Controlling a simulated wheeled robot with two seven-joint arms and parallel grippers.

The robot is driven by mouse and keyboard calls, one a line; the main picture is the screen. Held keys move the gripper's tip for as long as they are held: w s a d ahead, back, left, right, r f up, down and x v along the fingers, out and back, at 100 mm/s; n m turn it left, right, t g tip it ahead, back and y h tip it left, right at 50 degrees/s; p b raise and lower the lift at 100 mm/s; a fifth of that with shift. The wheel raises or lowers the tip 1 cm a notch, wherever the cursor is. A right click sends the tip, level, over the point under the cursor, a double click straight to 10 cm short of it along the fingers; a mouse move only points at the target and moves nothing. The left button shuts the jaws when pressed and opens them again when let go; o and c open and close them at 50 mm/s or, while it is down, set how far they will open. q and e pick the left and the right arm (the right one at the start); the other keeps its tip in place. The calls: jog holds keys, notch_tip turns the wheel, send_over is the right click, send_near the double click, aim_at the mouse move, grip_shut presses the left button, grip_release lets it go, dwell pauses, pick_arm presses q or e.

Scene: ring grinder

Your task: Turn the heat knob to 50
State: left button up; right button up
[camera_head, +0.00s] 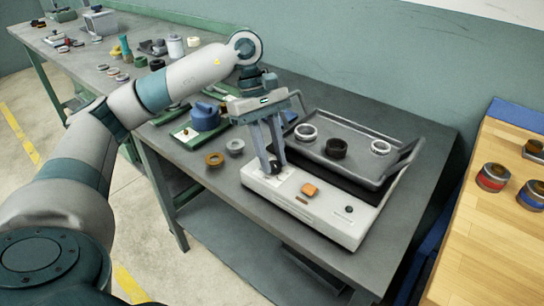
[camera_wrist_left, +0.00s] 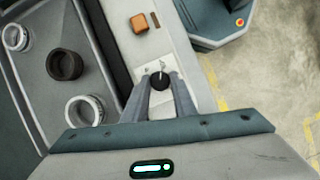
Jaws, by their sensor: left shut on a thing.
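The heat knob is a small round black knob (camera_wrist_left: 160,81) with a white pointer line, on a pale square plate on top of the light grey heater unit (camera_head: 336,225). In the left wrist view the knob sits between the fingertips of my left gripper (camera_wrist_left: 162,84), which is shut on it from above. The head view shows my left gripper (camera_head: 275,168) reaching down to the left end of the unit, with the fingers partly hiding the knob. I cannot read the scale marks around the knob. My right gripper is not in view.
An orange square button (camera_head: 310,190) is on the unit right of the knob. Behind, a grey tray (camera_head: 398,166) holds two light rings and a black ring (camera_head: 336,148). A blue-handled tool (camera_head: 205,117) stands left of my gripper. A wooden table (camera_head: 490,250) is at the right.

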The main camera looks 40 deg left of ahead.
pick_arm(q)
jog(key=o, duration=1)
jog(key=shift+o, duration=0.2)
jog(key=shift+r, duration=0.1)
jog(key=p+v, duration=0.1)
jog(key=v, duration=1.6)
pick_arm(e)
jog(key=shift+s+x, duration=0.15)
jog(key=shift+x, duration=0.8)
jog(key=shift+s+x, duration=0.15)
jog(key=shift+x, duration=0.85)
pick_arm(q)
jog(key=shift+r, duration=0.15)
